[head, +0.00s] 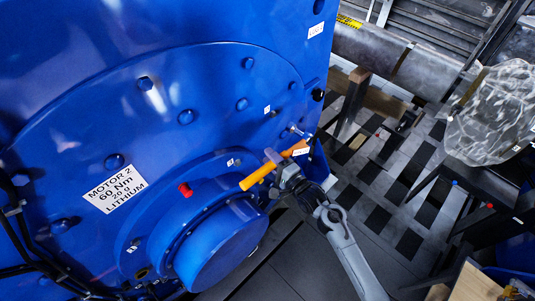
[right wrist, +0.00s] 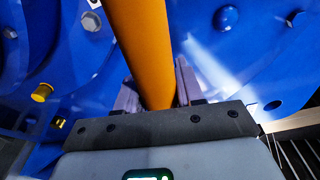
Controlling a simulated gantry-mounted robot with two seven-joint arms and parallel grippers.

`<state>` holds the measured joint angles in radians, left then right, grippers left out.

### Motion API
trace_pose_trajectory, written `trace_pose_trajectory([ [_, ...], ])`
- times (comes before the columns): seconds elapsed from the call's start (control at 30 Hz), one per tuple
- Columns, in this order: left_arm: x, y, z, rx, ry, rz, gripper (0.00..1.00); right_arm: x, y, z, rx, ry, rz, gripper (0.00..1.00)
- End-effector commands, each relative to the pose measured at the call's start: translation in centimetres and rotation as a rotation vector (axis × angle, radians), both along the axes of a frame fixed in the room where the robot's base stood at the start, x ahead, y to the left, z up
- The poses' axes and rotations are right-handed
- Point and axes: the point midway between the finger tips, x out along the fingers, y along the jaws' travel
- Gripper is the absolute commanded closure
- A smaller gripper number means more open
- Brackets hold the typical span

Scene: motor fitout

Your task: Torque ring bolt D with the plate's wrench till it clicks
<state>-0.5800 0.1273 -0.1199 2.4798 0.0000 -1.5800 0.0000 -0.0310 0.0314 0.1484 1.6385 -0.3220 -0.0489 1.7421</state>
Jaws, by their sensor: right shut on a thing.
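An orange-handled wrench (head: 257,177) lies slanted across the front of the blue motor (head: 215,75), at the lower right of its round ring. My right gripper (head: 280,166) is shut around the handle. In the right wrist view the orange handle (right wrist: 140,45) runs up between my two fingers (right wrist: 160,88). A white tag (head: 300,152) shows by the handle's right end. Whether the wrench is seated on a bolt cannot be told. Several blue bolts (head: 242,104) sit around the ring; their small letter tags are too small to read. My left gripper is not in view.
A white plate (head: 114,184) on the motor reads "MOTOR 2, 60 Nm, 20 g, LITHIUM". A red plug (head: 185,190) and a round blue hub (head: 222,245) are left of my gripper. Black cables run at lower left. A plastic-wrapped object (head: 490,115) stands at right.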

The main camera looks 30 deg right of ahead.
Motion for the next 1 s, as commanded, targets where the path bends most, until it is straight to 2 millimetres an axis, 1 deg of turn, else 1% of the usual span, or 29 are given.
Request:
trace_pose_trajectory([
  [0.03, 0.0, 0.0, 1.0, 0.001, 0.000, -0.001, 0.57, -0.7, -0.2, 0.7, -0.002, -0.003, -0.001, 1.00],
  [0.07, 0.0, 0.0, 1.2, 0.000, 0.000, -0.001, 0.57, -1.0, -0.3, 0.7, -0.002, -0.003, -0.001, 1.00],
  [0.13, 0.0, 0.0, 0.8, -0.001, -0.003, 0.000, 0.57, -1.9, -0.6, 0.3, -0.002, -0.004, 0.000, 1.00],
  [1.0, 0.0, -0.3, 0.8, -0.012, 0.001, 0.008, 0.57, -12.1, -3.5, 0.3, -0.003, -0.005, 0.000, 1.00],
])
